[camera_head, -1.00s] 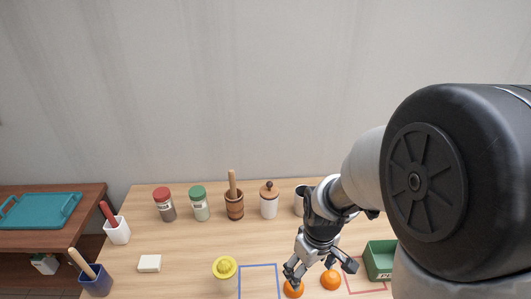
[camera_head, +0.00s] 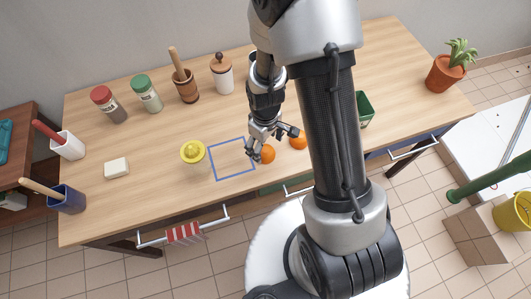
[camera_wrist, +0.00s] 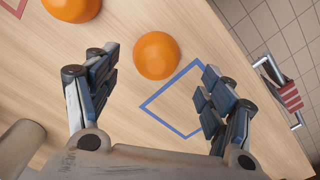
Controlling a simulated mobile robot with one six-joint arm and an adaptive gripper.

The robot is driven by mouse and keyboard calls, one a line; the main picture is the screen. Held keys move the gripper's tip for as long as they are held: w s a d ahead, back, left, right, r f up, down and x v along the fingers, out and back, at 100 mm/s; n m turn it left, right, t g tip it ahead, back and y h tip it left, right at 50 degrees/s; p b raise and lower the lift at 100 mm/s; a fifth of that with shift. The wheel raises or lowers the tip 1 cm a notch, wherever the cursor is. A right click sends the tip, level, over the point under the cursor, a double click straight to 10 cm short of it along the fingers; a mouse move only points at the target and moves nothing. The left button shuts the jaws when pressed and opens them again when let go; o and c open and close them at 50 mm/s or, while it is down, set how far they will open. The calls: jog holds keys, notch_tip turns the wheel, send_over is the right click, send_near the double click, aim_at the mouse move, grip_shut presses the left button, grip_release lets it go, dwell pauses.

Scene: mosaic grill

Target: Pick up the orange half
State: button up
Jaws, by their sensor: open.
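Two rounded orange pieces lie on the wooden table, dome side up; no cut face shows, so I cannot tell halves from whole fruit. The left orange piece (camera_head: 267,155) is close to my gripper (camera_head: 273,142), beside the blue square outline (camera_head: 217,163). The right orange piece (camera_head: 298,142) is partly behind my arm. In the wrist view my gripper (camera_wrist: 156,78) is open and empty, its two fingers wide apart. One orange piece (camera_wrist: 157,55) shows just beyond the gap between the fingers, and the other (camera_wrist: 73,8) is cut off at the top left.
A yellow juicer (camera_head: 193,153) stands left of the blue outline. A white block (camera_head: 117,168), jars and a mortar (camera_head: 187,88) stand farther left and back. A green box (camera_head: 365,110) is partly hidden by my arm. A drawer handle (camera_wrist: 275,88) marks the table edge.

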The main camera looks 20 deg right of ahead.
aim_at(266, 150)
jog(key=shift+d+f+b, duration=0.2)
jog(key=shift+f+b, duration=1.05)
jog(key=shift+f, duration=1.5)
jog(key=shift+r, duration=0.1)
jog(key=c, duration=1)
